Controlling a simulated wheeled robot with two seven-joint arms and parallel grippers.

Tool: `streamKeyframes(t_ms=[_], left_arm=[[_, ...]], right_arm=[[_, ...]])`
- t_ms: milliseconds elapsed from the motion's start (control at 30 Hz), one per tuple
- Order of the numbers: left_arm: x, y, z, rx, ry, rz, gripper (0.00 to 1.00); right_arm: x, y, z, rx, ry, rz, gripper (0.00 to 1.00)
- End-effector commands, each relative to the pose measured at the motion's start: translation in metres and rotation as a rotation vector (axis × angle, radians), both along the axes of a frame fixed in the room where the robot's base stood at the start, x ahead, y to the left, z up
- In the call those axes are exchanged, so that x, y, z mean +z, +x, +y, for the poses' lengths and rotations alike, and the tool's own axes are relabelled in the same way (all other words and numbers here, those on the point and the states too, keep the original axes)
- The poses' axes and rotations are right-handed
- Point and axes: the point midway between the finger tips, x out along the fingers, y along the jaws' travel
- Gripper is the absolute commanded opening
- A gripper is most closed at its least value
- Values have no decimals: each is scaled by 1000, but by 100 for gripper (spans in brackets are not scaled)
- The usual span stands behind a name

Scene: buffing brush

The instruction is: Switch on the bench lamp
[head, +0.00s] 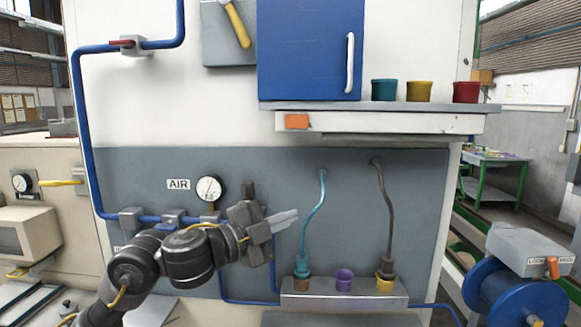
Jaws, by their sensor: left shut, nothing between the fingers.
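A long white bar (390,123), which looks like the bench lamp, is fixed under the shelf. An orange switch (297,121) sits at its left end. No glow shows from the bar, and I cannot tell which way the switch is set. My left gripper (290,218) is shut and empty, in front of the grey panel. It points right, well below the orange switch and apart from it. My right gripper is out of view.
A shelf (480,107) carries teal, yellow and red cups beside a blue cabinet (308,45). A teal cable (312,220) and a dark cable (385,215) run to a socket block (345,299). A pressure gauge (210,188) and blue pipe (85,130) are at left.

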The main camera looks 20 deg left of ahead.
Motion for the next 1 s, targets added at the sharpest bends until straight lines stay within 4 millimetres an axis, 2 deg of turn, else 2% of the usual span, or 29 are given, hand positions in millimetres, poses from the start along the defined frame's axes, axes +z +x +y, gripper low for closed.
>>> streamKeyframes(t_ms=[33,100,200,300,400,600,1000], left_arm=[[37,-4,6,-22,63,-63,0],[73,-13,14,-49,142,-114,0],[116,-29,28,-67,235,-160,0],[147,-45,42,-71,302,-183,0],[167,-58,54,-66,343,-191,0],[183,-71,64,-62,374,-192,0],[184,-68,62,-63,373,-193,0]], right_arm=[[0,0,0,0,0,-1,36],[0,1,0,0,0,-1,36],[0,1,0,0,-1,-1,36],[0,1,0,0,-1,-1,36],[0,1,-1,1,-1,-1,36],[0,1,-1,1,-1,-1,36],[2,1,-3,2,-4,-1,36]])
